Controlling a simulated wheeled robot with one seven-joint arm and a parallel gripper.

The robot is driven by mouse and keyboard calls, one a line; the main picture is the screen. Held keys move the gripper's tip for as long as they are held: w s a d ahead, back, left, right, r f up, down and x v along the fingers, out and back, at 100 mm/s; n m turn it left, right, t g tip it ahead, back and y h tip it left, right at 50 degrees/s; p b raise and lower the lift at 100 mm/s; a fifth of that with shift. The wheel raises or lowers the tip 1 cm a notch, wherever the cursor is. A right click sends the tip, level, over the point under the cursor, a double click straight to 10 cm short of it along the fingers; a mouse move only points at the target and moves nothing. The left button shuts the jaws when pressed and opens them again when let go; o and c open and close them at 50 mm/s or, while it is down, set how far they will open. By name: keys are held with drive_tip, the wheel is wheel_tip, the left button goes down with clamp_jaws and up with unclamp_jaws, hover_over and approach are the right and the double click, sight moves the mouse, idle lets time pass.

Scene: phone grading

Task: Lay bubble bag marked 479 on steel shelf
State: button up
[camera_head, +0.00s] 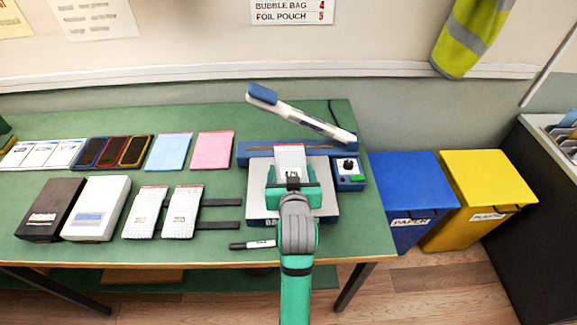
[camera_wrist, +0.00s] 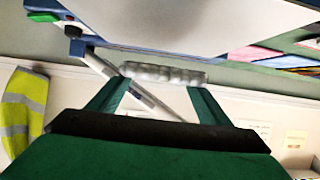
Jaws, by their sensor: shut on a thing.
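A white bubble bag (camera_head: 290,155) with a red top edge and a dark printed mark too small to read surely is held in my gripper (camera_head: 291,175). My gripper is shut on its near part, over the grey steel shelf (camera_head: 257,207) in front of the blue sealer (camera_head: 257,152). In the wrist view, the bag's bubbly edge (camera_wrist: 165,73) shows between the fingertips of my gripper (camera_wrist: 160,88). I cannot tell whether the bag touches the shelf. Two similar bubble bags lie to the left, one here (camera_head: 146,212) and one here (camera_head: 182,212).
The sealer's white arm (camera_head: 305,118) is raised behind the bag. A control box (camera_head: 349,173) stands right of the shelf. Boxes, phones and pouches fill the left. Blue (camera_head: 405,190) and yellow (camera_head: 487,190) bins stand at right.

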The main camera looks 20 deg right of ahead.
drive_tip(key=shift+f, duration=1.8)
drive_tip(key=shift+w+d+f, duration=0.1)
drive_tip(key=shift+w+d, duration=0.25)
drive_tip(key=shift+w, duration=0.75)
drive_tip(key=shift+w+d+f, duration=0.1)
drive_tip(key=shift+w+d, duration=0.2)
drive_tip(key=shift+w, duration=0.75)
drive_tip(key=shift+w+d, duration=0.35)
drive_tip(key=shift+w, duration=0.75)
drive_tip(key=shift+f, duration=0.65)
drive_tip(key=shift+s, duration=0.2)
drive_tip(key=shift+w+a, duration=0.1)
drive_tip(key=shift+w, duration=0.05)
drive_tip(key=shift+f, duration=0.2)
drive_tip(key=o, duration=1.3)
